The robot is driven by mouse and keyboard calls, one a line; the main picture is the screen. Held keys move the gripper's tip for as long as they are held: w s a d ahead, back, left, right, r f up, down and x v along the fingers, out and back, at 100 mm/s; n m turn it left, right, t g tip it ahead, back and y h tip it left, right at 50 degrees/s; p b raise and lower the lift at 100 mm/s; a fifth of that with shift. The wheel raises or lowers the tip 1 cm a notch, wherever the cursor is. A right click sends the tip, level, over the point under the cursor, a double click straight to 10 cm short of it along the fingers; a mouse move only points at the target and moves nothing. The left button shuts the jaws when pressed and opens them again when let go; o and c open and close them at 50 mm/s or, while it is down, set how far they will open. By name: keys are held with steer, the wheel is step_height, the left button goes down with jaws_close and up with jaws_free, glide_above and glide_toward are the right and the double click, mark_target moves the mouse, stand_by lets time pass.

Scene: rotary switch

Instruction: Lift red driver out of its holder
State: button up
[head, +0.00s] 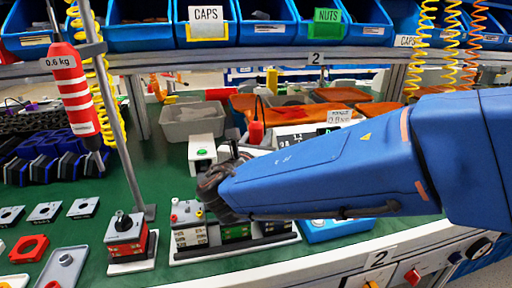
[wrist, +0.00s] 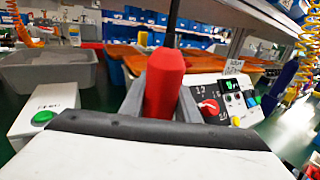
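The red driver (wrist: 164,84) stands upright in a grey holder (wrist: 132,100) in the middle of the wrist view, with a dark cable rising from its top. In the head view the red driver (head: 256,133) shows just behind my arm, its lower part hidden. My gripper is at the dark end of my blue arm (head: 213,187), in front and to the left of the driver. The fingers cannot be made out. A white surface with a black edge fills the bottom of the wrist view, in front of the holder, and hides its base.
A white box with a green button (wrist: 43,117) stands left of the holder. A control panel with a red rotary knob (wrist: 209,106) stands right. Another red driver labelled 0.6 kg (head: 72,88) hangs at the left by a metal post (head: 122,140). Fixtures (head: 190,232) stand below my arm.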

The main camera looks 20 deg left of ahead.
jaws_close()
step_height(320, 180, up, 10)
stand_by(0.5)
steer(key=shift+c, duration=1.1)
jaws_free()
jaws_close()
